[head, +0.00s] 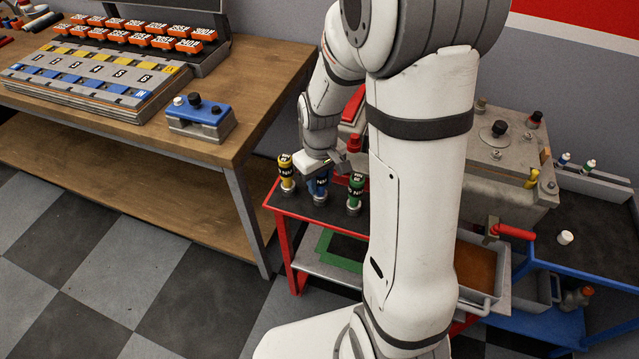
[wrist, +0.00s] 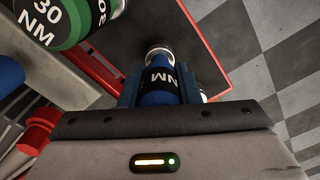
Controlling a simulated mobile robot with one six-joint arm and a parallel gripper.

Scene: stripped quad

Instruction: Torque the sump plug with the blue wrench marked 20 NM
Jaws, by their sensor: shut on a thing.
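The blue wrench (head: 320,187) is upright at the red cart, between a yellow wrench (head: 286,174) and a green wrench (head: 355,193). My gripper (head: 321,172) is shut around it from above. In the wrist view the blue wrench (wrist: 158,88) sits between both fingers; its label shows "NM", with the number hidden. The green wrench (wrist: 62,18) there reads "30 NM". I cannot tell whether the blue wrench's foot touches the cart top. I cannot make out the sump plug in either view.
The red cart's dark top (head: 300,207) has a raised rim. A wooden workbench (head: 225,150) with racks stands left. Checkered floor is open at lower left.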

